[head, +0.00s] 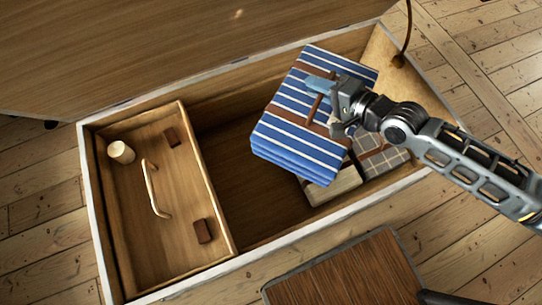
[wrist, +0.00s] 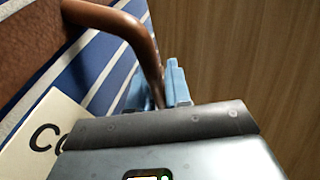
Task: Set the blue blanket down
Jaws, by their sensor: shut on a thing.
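The blue blanket (head: 290,125) is a folded stack with blue and white stripes, brown straps and a brown handle. A white label (wrist: 45,135) shows beside the handle in the wrist view. I cannot tell whether the blanket rests on the things below it.
Bare drawer floor (head: 235,170) shows between box and blanket. A brown wooden panel (head: 345,275) is in front.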

